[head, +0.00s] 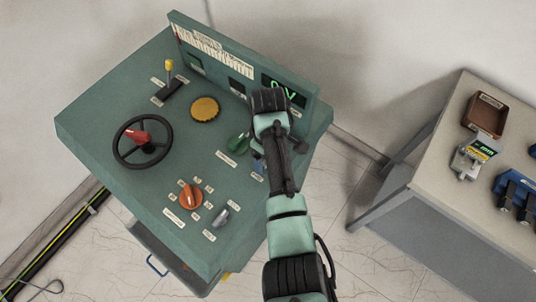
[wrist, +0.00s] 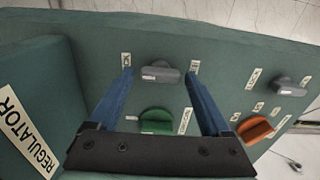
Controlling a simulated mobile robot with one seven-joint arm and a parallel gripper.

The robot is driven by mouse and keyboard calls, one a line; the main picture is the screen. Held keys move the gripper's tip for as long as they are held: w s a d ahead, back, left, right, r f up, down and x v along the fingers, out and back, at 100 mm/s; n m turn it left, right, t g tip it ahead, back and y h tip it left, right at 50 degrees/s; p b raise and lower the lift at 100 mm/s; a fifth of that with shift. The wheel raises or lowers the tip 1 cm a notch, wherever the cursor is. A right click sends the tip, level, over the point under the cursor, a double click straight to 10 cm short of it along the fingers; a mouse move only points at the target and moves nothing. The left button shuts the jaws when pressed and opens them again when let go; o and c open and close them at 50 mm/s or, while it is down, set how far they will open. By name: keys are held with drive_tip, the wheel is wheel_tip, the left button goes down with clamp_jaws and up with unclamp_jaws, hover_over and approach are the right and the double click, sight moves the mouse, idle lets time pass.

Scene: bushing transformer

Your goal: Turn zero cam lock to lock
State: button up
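My gripper (wrist: 158,76) is open, its two blue fingers spread wide over the green panel. A grey knob (wrist: 161,72) with a small label on each side shows between the fingertips in the wrist view, with gaps on both sides. The lettering is too small to read, so I cannot confirm that this is the zero cam lock. Nothing is held. In the head view my arm hides that grey knob, and only a bit of blue finger (head: 258,166) shows beside the arm.
A green knob (head: 237,142), orange knob (head: 190,197), second grey knob (head: 221,216), yellow disc knob (head: 205,108), handwheel (head: 117,141) and lever (head: 169,66) stand on the panel. The upright "REGULATOR" board (wrist: 30,125) is close at left. A side table (head: 440,195) is at right.

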drive_tip(key=shift+o, duration=0.4)
wheel_tip(320, 180, up, 13)
idle(0.4)
idle(0.4)
